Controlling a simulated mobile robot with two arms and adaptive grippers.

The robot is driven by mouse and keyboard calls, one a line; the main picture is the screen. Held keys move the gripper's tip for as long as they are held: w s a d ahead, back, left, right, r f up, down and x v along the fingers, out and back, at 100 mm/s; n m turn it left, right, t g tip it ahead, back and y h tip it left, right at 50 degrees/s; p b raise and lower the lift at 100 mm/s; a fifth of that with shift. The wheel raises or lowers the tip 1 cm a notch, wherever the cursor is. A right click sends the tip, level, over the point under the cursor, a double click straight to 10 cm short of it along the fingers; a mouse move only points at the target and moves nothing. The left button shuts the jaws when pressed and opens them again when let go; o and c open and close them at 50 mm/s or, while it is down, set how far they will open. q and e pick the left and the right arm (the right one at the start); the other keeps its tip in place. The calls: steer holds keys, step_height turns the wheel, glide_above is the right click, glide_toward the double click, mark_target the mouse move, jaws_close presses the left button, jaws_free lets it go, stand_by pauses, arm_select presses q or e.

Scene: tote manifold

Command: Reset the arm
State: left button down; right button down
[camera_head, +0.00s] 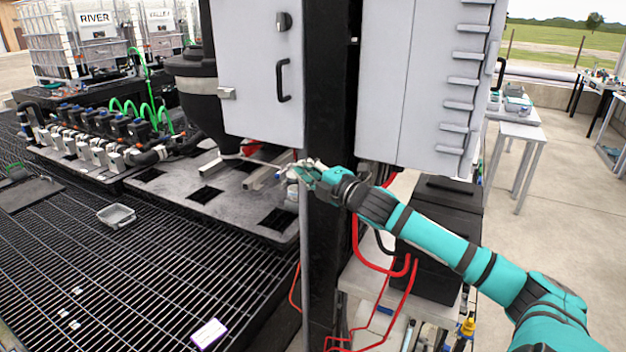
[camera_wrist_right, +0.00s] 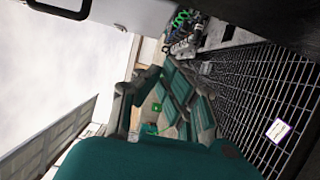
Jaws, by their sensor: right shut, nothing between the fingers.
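My right arm, teal and black, reaches in from the lower right in the head view. Its gripper (camera_head: 302,172) is in front of the dark post, beside a thin grey upright pole (camera_head: 305,250), below the grey cabinets. I cannot tell whether it touches the pole. In the right wrist view the fingers (camera_wrist_right: 165,105) show at the centre, shut with nothing held. My left gripper is in neither view.
A grey cabinet with a handle (camera_head: 262,70) and a second cabinet (camera_head: 412,80) hang close above the arm. Red cables (camera_head: 372,262) and a black box (camera_head: 440,230) lie below it. A grated floor (camera_head: 120,250) with a small tray (camera_head: 116,215) is at left.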

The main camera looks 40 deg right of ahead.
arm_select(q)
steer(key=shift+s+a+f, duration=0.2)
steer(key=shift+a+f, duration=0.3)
arm_select(e)
steer(key=shift+s, duration=1.05)
